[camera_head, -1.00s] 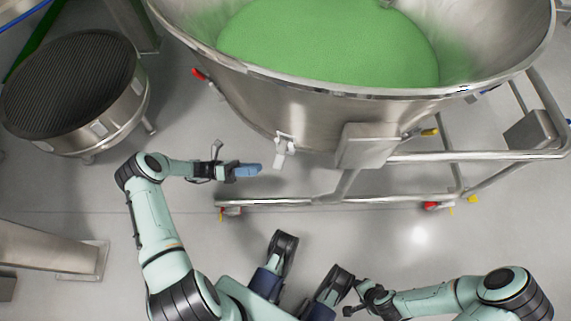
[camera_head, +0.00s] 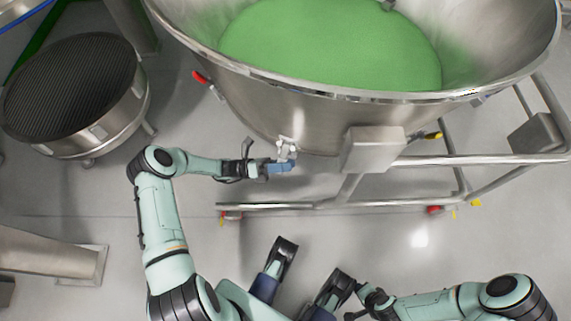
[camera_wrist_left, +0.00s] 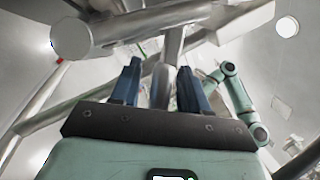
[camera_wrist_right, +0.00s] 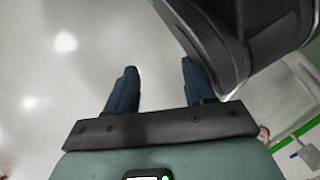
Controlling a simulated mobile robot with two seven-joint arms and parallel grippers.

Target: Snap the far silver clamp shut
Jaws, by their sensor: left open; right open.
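A small silver clamp (camera_head: 287,147) shows on the outer wall of the big steel bowl (camera_head: 260,105), just below its middle left. I cannot tell whether it is latched, and its lower end is partly hidden by my gripper. My left gripper (camera_head: 282,168) is at the clamp's lower end, but whether it touches is unclear. In the left wrist view my left gripper (camera_wrist_left: 159,88) has its blue fingers apart, with steel pipework beyond them and no clearly gripped thing. In the right wrist view my right gripper (camera_wrist_right: 158,90) is open and empty above the floor.
The bowl holds green powder (camera_head: 330,45) and stands on a tubular steel frame (camera_head: 270,206) with red and yellow castor parts. A grey box (camera_head: 373,149) is fixed right of the clamp. A round black-topped sieve (camera_head: 70,85) stands at left.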

